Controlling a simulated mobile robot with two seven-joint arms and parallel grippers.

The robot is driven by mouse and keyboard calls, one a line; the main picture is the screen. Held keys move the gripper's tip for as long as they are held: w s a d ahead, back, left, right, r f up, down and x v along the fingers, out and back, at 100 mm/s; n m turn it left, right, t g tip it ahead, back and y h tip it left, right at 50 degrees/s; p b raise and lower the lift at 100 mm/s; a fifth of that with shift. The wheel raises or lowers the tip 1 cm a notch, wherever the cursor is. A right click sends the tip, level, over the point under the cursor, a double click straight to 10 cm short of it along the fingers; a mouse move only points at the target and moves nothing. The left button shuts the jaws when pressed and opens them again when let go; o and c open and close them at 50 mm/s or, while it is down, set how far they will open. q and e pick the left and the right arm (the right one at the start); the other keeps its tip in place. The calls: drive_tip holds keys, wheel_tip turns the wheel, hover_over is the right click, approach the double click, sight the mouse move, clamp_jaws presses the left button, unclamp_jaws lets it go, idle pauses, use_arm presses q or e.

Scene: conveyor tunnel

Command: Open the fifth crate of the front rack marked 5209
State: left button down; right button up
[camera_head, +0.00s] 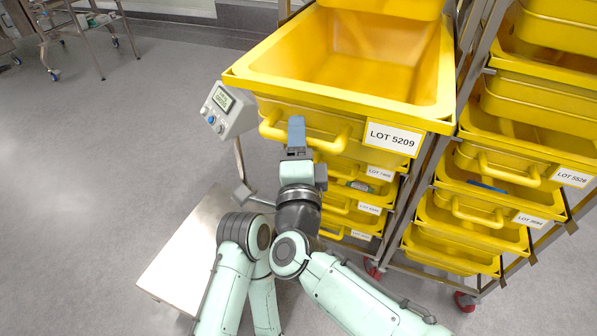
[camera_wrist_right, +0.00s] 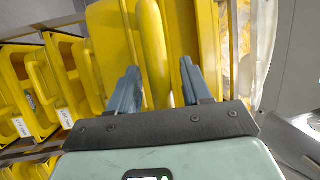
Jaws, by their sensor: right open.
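The yellow crate marked LOT 5209 (camera_head: 392,138) juts out of the front rack, beyond the crates below it. Its interior shows and looks empty. A yellow bar handle (camera_head: 331,146) runs across its front. My right gripper (camera_head: 296,125) is at this handle in the head view. In the right wrist view, its two blue fingers are open, one on each side of the handle (camera_wrist_right: 152,45), with gaps visible beside the bar. The fingers are not closed on it. My left gripper is not in view.
More labelled yellow crates (camera_head: 360,190) sit below in the same rack. A second rack with crates such as LOT 5526 (camera_head: 520,165) stands at the right. A grey display unit (camera_head: 229,110) stands left of the handle, near a pale platform (camera_head: 180,255).

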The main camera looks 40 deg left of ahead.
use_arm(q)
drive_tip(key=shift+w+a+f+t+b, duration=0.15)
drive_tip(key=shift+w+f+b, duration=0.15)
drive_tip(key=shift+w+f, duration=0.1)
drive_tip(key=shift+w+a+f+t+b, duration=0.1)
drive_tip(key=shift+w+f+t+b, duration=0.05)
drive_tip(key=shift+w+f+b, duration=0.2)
use_arm(e)
drive_tip(key=v, duration=1.1)
drive_tip(key=shift+s+d, duration=0.2)
drive_tip(key=shift+f, duration=0.15)
